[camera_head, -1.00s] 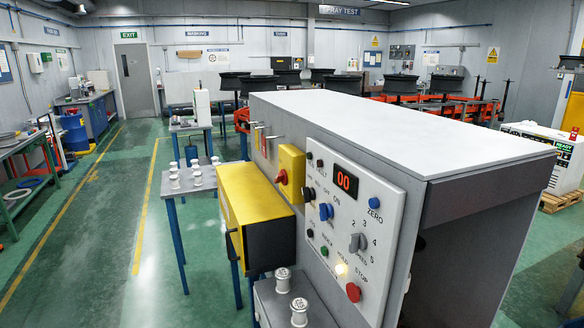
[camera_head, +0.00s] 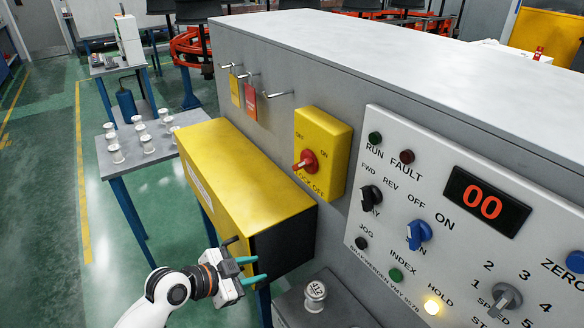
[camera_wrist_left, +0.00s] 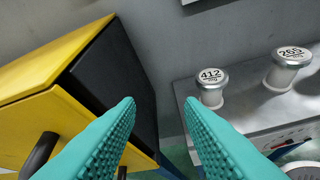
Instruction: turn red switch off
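The red switch (camera_head: 309,161) is a rotary knob on a yellow plate (camera_head: 335,138) fixed to the grey machine's side. Its lever points left and slightly down. The plate reads OFF at upper left, ON at the right and LOCK OFF below. My left gripper (camera_head: 258,269) has teal fingers and is low in the head view, in front of the yellow box and well below the switch. In the left wrist view its fingers (camera_wrist_left: 159,108) are apart with nothing between them. The switch is not in that view. My right gripper is in neither view.
A yellow box (camera_head: 225,160) with a black end (camera_wrist_left: 118,75) projects below the switch. White spools (camera_head: 315,296) stand on a grey ledge (camera_head: 345,305). A control panel (camera_head: 400,180) with knobs and a red 00 display is right of the switch. Tags hang from hooks at left.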

